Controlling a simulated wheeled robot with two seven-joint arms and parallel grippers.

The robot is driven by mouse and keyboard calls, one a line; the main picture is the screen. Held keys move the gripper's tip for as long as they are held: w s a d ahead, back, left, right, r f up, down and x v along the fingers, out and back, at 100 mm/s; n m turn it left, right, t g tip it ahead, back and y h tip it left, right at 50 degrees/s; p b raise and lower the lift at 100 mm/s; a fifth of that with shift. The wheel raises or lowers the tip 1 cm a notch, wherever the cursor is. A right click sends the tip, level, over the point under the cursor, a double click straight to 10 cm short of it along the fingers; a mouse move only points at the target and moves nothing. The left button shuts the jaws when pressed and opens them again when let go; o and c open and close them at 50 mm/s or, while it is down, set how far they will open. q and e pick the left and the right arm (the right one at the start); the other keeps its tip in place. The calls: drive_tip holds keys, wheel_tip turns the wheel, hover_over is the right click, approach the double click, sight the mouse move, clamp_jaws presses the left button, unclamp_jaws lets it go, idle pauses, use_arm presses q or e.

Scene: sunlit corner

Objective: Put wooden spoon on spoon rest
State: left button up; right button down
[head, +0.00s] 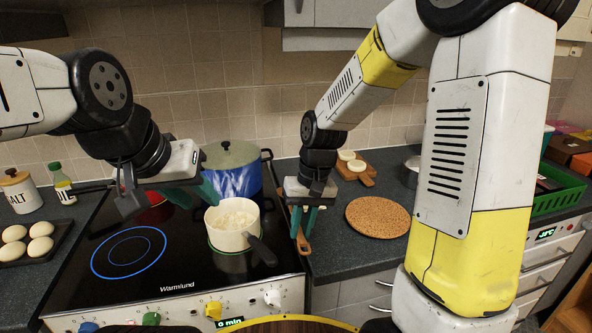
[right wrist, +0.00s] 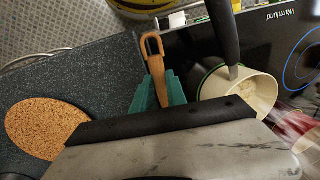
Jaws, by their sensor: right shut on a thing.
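The wooden spoon (head: 304,247) is brown and held in my right gripper (head: 304,222), at the counter strip beside the stove's right edge. In the right wrist view the spoon's looped handle end (right wrist: 151,46) sticks out past the teal fingertips (right wrist: 160,92), which are shut on it. The rest of the spoon is mostly hidden by the gripper. My left gripper (head: 195,192) hangs over the stove in front of the blue pot, its teal fingers apart and empty. I cannot make out a spoon rest for sure.
A round cork mat (head: 378,217) and a wooden board (head: 355,177) lie on the right counter. A green crate (head: 560,193) is far right.

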drive_tip(key=shift+w, duration=0.1)
drive_tip(key=w+d, duration=0.2)
drive_tip(key=w, duration=0.2)
drive_tip(key=w+d+f, duration=0.1)
drive_tip(key=w+d, duration=0.1)
drive_tip(key=w, duration=0.2)
drive_tip(key=w+d, duration=0.2)
drive_tip(key=w, duration=0.3)
drive_tip(key=shift+f, duration=0.2)
drive_tip(key=shift+w+d+f, duration=0.2)
drive_tip(key=shift+w+f, duration=0.1)
drive_tip(key=shift+f, duration=0.35)
drive_tip(key=shift+w+d+f, duration=0.15)
drive_tip(key=shift+w+f, duration=0.15)
drive_tip(key=shift+f, duration=0.7)
drive_tip(key=c, duration=1.3)
unclamp_jaws()
drive_tip(key=shift+c, duration=0.2)
drive_tip(key=shift+f, duration=0.1)
